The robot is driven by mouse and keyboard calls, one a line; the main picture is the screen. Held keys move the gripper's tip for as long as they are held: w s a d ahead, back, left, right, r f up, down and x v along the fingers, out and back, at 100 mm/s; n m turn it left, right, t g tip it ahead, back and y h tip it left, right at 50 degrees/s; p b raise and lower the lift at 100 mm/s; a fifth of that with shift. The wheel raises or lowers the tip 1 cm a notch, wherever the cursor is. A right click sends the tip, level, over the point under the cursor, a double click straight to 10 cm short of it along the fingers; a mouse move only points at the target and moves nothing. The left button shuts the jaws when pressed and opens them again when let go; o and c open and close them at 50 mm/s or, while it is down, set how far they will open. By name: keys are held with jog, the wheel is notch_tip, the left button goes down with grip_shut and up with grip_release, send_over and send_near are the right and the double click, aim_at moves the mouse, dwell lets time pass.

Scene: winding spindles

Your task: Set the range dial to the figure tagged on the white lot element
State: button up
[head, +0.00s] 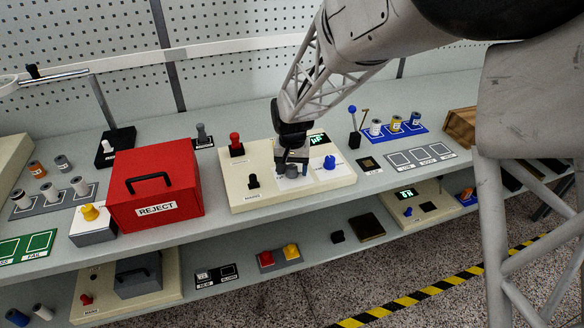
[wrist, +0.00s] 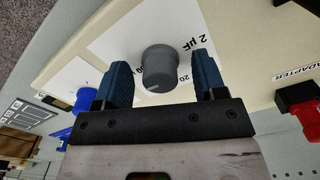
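The grey range dial (wrist: 160,66) stands on a cream panel with a white scale plate printed "2 µF" and "20". It also shows in the head view (head: 291,169), partly covered by my gripper (head: 290,153). In the wrist view my gripper (wrist: 162,78) is open. Its two blue-padded fingers stand on either side of the dial, with a gap visible on both sides. A pale mark shows on the dial's rim.
The cream panel (head: 235,192) also bears a red-topped post (head: 236,145), a black switch (head: 253,181), a blue knob (head: 329,162) and a green-lit display (head: 318,139). A red REJECT box (head: 155,190) stands to the left. More spools stand on a grey tray (head: 62,204) at far left.

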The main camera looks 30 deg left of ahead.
aim_at(292, 167)
jog(key=shift+r, duration=0.15)
jog(key=shift+r, duration=3.75)
